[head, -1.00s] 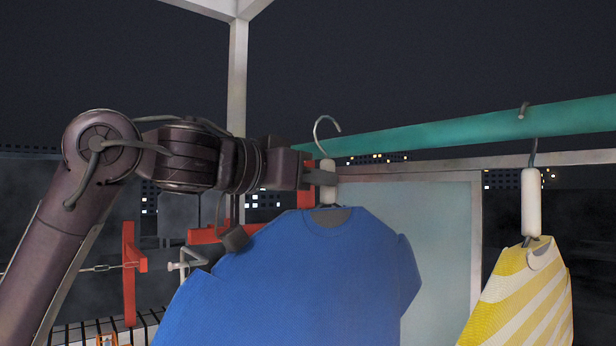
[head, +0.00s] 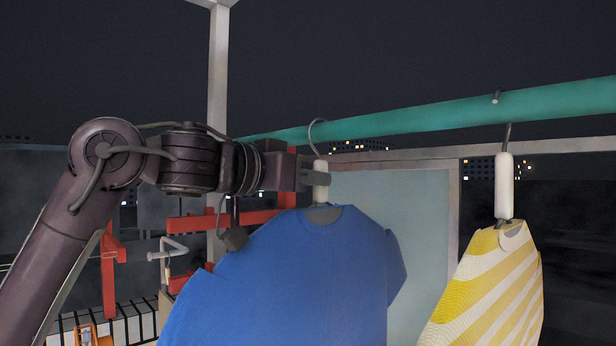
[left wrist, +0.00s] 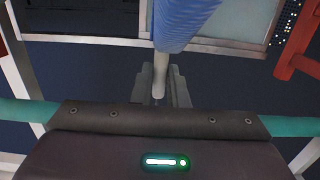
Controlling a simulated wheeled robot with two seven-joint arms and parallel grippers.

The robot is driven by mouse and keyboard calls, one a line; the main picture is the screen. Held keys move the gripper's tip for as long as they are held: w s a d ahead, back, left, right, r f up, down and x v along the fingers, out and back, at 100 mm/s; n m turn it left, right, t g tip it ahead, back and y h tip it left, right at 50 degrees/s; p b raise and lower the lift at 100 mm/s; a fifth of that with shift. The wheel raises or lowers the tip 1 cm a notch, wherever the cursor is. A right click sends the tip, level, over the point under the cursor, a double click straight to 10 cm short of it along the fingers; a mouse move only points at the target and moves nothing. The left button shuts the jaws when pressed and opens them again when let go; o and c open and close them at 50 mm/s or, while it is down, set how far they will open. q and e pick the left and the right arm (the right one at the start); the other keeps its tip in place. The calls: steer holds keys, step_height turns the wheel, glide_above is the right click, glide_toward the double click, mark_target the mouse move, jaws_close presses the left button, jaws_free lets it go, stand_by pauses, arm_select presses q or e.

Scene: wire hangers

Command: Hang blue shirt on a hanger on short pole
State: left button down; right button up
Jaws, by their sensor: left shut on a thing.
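A blue shirt (head: 300,275) hangs on a hanger with a white handle (head: 320,180) and a metal hook (head: 311,135). My left gripper (head: 314,178) is shut on the white handle, just above the shirt's collar. The left wrist view also shows the gripper (left wrist: 160,92), the handle (left wrist: 160,75) and the blue shirt (left wrist: 180,22). A teal pole (head: 420,118) runs across the head view. The hook's top overlaps the pole's line, with its curve a little above it. I cannot tell whether the hook rests on the pole. My right gripper is out of view.
A yellow-and-white striped shirt (head: 487,285) hangs from the pole at the right, with a gap from the blue shirt. A white post (head: 217,70) stands behind my arm. Red bars (head: 110,270) and a grey bent peg (head: 172,246) are at the left.

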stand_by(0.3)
arm_select(q)
steer(key=c, duration=1.3)
jaws_free()
steer(key=shift+c, duration=0.2)
steer(key=shift+s+a, duration=0.15)
steer(key=b+v, duration=0.4)
steer(key=v, duration=0.2)
steer(key=shift+s+a, duration=0.2)
steer(key=shift+s, duration=0.05)
steer(key=shift+s+a+r, duration=0.15)
steer(key=shift+s+a, duration=0.2)
steer(key=shift+w, duration=0.1)
